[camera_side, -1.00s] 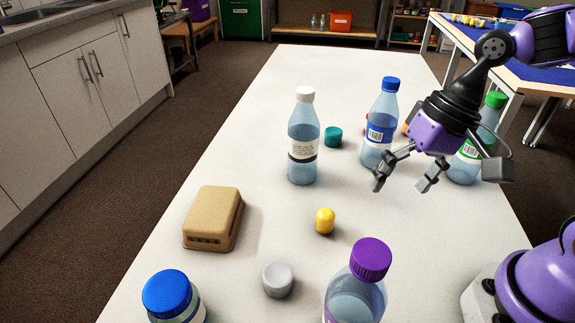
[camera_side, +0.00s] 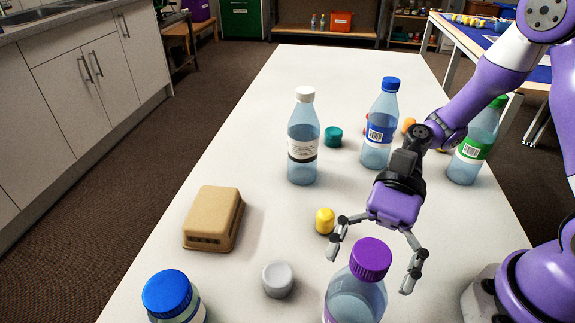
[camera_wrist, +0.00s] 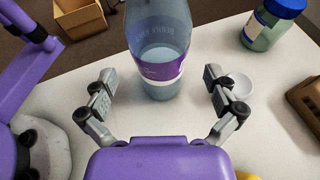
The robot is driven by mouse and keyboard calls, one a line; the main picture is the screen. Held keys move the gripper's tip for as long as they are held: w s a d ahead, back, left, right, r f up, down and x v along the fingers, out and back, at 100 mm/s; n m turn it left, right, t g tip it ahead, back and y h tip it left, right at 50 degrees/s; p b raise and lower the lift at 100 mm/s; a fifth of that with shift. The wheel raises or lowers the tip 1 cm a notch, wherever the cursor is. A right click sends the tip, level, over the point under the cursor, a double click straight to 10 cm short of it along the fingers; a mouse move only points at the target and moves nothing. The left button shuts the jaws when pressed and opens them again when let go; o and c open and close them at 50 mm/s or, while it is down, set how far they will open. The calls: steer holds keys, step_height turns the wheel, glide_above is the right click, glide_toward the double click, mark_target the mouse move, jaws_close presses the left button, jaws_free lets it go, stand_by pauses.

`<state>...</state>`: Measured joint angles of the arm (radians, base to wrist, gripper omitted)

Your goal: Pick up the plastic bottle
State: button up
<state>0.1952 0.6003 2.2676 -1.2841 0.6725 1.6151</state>
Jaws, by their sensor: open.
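A clear bottle with a purple cap (camera_side: 371,259) stands at the front of the table in the side view, its lower part cut off by the picture edge. In the wrist view this bottle (camera_wrist: 160,50) shows a purple label and stands beyond and between my fingers. My gripper (camera_side: 375,268) is open, its fingers spread to either side of the purple-capped bottle's top in the side view. Other plastic bottles stand farther back: one with a white cap (camera_side: 303,130), one with a blue cap (camera_side: 381,120) and one with a green cap (camera_side: 478,140).
A blue-lidded container (camera_side: 170,296) stands at the front left. A tan block (camera_side: 214,218), a grey-white cap (camera_side: 278,279), a yellow piece (camera_side: 325,221) and a teal cap (camera_side: 333,136) lie on the white table (camera_side: 262,180). The table's left middle is mostly clear.

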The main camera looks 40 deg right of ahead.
mark_target(353, 305)
steer(key=x, duration=0.5)
steer(key=c, duration=1)
steer(key=shift+o, duration=0.2)
steer(key=shift+r, duration=0.1)
